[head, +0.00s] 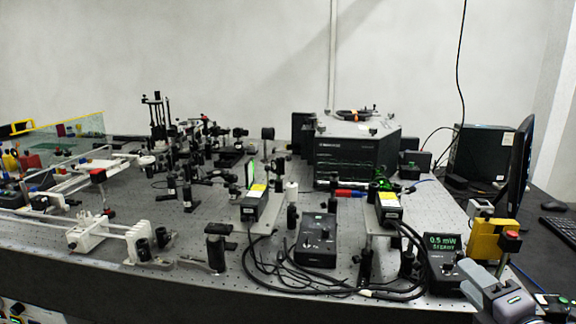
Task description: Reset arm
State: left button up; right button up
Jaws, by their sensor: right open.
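My right gripper (476,280) is at the bottom right corner of the head view, at the front edge of the bench. It is open and light grey, with nothing seen between its fingers. It appears just in front of a black controller (443,268) whose green display reads 0.5 mW; I cannot tell whether they touch. A yellow box with a red button (492,240) stands just behind the gripper. My left gripper is not in view.
The perforated optical bench (190,215) carries many posts and mounts. A dark spectrometer housing (352,152) stands at the back. Another black controller (317,240) and loose black cables lie near the front. A monitor (521,165) and keyboard (558,228) are at the right.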

notch_tip(320, 180, down, 11)
jog(key=s+a+m+g, duration=0.2)
jog(key=m, duration=0.3)
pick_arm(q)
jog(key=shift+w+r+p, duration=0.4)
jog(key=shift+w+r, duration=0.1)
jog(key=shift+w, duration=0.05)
pick_arm(e)
jog(key=s+a+f+m+g+y, duration=0.1)
jog(key=s+a+f+m+g, duration=0.1)
jog(key=s+a+f+m, duration=0.4)
jog(key=s+a+f+m+g+y, duration=0.1)
jog(key=s+a+f+m+g, duration=0.2)
jog(key=f, duration=0.9)
jog(key=s+a+m, duration=0.3)
jog(key=s+m, duration=0.2)
jog(key=shift+a+f, duration=0.25)
jog(key=shift+f, duration=0.15)
